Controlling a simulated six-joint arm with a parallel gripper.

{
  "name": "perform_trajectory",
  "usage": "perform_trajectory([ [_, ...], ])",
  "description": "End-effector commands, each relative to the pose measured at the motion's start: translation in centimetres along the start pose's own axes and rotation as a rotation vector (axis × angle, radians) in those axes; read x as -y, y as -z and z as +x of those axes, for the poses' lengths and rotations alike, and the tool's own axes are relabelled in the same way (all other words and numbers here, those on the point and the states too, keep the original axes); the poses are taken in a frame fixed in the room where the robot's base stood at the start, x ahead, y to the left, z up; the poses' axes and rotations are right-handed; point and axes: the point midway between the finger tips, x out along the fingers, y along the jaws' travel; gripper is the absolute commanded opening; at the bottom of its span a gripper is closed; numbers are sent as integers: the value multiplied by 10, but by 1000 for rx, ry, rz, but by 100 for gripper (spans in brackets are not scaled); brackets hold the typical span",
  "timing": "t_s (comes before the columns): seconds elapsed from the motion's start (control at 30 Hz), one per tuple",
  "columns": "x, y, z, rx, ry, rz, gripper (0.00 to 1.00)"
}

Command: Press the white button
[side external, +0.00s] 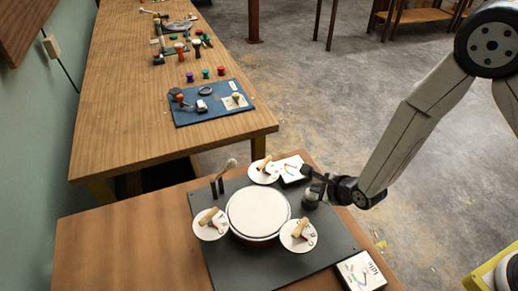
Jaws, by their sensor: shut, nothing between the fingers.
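My gripper (318,184) is at the right side of the dark board, low over it, with its fingers together and nothing held. A small dark round post (310,201) is just below the gripper and partly covered by it. I cannot make out a white button for certain; it may be hidden there by my gripper. A drum with a round white head (258,212) is in the middle of the dark board (222,264). I cannot tell whether my gripper touches the post.
Three white dials with wooden handles, (209,223), (299,235) and (264,171), surround the drum. A ball-topped lever (227,168) rises behind it. A marked white panel (291,168) is near my gripper; an "Idle" display (360,271) is at the front right.

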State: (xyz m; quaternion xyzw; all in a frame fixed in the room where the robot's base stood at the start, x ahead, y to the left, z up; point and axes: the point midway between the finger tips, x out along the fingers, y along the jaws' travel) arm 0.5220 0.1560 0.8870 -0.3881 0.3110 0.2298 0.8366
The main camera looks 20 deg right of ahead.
Motion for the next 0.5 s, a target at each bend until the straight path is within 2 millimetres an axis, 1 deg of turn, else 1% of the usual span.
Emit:
perform_trajectory([
  [0.27,6,-6,-8,2,1,0,0],
  [0.5,6,-6,-9,2,1,0,0],
])
